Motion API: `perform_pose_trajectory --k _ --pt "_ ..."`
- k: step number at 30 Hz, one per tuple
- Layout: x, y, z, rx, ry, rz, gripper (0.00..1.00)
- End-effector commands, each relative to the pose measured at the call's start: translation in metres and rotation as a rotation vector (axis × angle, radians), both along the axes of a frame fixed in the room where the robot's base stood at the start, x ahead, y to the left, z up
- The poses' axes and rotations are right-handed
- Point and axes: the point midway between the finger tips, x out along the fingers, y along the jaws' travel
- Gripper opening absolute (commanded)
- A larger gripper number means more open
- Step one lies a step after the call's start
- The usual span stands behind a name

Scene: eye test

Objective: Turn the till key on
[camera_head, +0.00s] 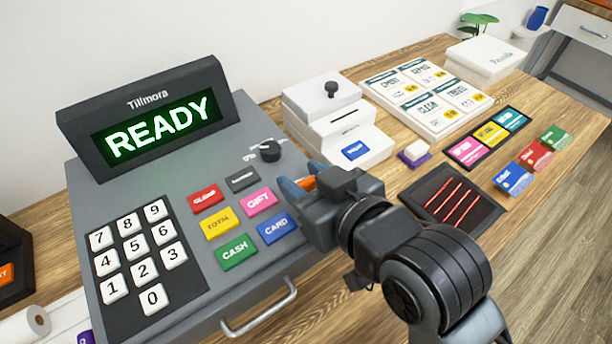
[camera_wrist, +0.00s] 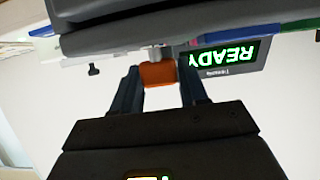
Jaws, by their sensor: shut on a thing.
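The grey till (camera_head: 85,180) stands at the left of the counter, its screen (camera_head: 158,128) lit green with READY. A round black dial (camera_head: 270,150) with small markings sits on its top right. My gripper (camera_head: 302,185) is at the till's right side, beyond the coloured buttons. It is shut on an orange block (camera_wrist: 158,74), probably the key's head, which shows as a sliver in the head view (camera_head: 307,182). In the wrist view a short pale metal piece (camera_wrist: 154,53) runs from the block towards the till's grey body. I cannot tell the key's turn angle.
A white machine (camera_head: 325,105) with a black knob stands close behind my gripper. A black tray (camera_head: 485,225) with red strips, several cards and a price board (camera_head: 425,95) lie to the right. A drawer handle (camera_head: 262,308) juts from the till's front.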

Motion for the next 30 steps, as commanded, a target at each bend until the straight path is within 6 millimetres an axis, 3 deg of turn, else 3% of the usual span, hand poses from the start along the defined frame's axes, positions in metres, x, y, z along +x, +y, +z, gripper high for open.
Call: perform_pose_trajectory --k 5,6,12,22,30 --pt "0.000 0.000 0.000 0.000 0.001 0.001 0.13" --pt "0.000 0.000 -0.001 0.000 0.001 0.001 0.44" --pt "0.000 0.000 -0.001 0.000 0.001 0.001 0.63" --pt "-0.004 -0.003 0.001 -0.001 0.002 0.000 0.64" --pt "-0.036 -0.024 0.016 0.000 0.000 0.000 0.64"
